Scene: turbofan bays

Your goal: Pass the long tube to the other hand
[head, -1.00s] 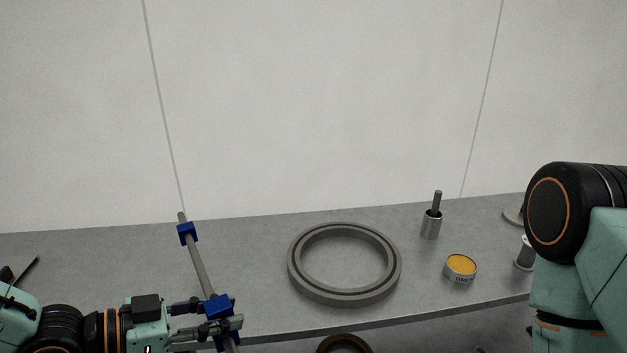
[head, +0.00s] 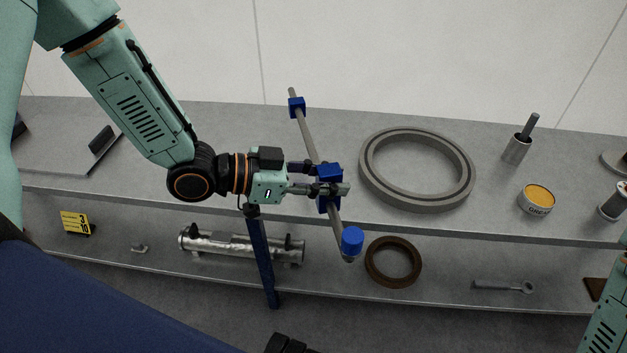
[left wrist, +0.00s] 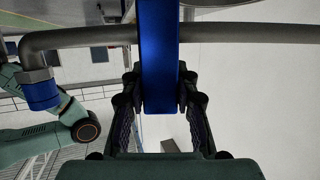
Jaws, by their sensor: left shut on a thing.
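The long tube (head: 309,137) is a thin grey pipe with blue blocks along it and a blue collar (head: 351,240) by its bent near end. My left gripper (head: 322,181) is shut on the tube's middle blue block (head: 329,172). The tube slants across the bench's front edge in the picture. In the left wrist view the blue block (left wrist: 158,60) stands between the fingers (left wrist: 158,105), with the grey tube (left wrist: 90,37) running across behind it. Part of my right arm (head: 608,318) shows at the lower right; its gripper is out of view.
A large grey ring (head: 370,175) lies on the grey bench (head: 230,125). A metal cup with a rod (head: 517,148) and a yellow-topped tin (head: 537,198) stand right of it. The lower shelf holds a brown ring (head: 371,265), a wrench (head: 500,286) and a silver cylinder (head: 220,244).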

